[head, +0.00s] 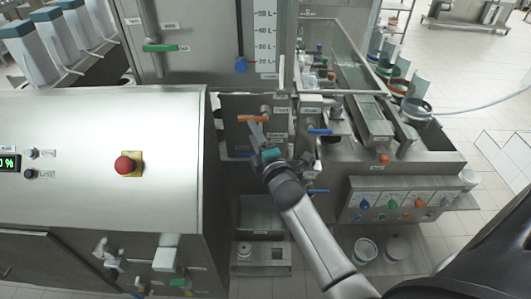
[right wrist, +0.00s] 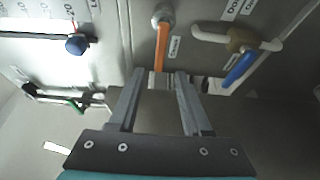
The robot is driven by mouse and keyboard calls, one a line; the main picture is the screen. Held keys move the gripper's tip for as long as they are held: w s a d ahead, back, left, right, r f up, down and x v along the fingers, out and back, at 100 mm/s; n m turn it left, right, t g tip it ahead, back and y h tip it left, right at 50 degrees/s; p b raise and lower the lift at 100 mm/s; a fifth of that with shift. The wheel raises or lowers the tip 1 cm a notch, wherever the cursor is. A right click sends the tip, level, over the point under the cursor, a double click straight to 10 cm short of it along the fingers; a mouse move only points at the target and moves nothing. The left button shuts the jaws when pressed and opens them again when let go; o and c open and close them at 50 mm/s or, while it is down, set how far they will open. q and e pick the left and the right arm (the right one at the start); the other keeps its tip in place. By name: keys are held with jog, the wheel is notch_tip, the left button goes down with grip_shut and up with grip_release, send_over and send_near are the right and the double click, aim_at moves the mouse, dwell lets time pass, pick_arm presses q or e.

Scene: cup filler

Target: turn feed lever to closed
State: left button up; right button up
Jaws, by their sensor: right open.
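An orange lever (head: 252,118) sits on the machine's front panel, left of a blue-handled valve (head: 319,131). In the right wrist view the orange lever (right wrist: 161,45) hangs from a round metal fitting, with a small label beside it. The label is too small to read surely, so I cannot confirm that it is the feed lever. My right gripper (head: 253,124) is open at the orange lever. In the right wrist view the open right gripper (right wrist: 158,80) has the lever's free end between its fingertips; contact cannot be told. My left gripper is not in view.
A blue-handled lever (right wrist: 240,68) is close on the right in the wrist view, and a blue knob (right wrist: 77,44) is on the left. A metal cabinet with a red emergency button (head: 126,166) stands left of my arm. A control panel (head: 405,199) stands to the right.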

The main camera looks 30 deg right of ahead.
jog(key=s+a, duration=0.1)
jog(key=s, duration=0.6)
jog(key=shift+s+a+b, duration=0.15)
jog(key=shift+s+b, duration=0.15)
jog(key=shift+s, duration=0.05)
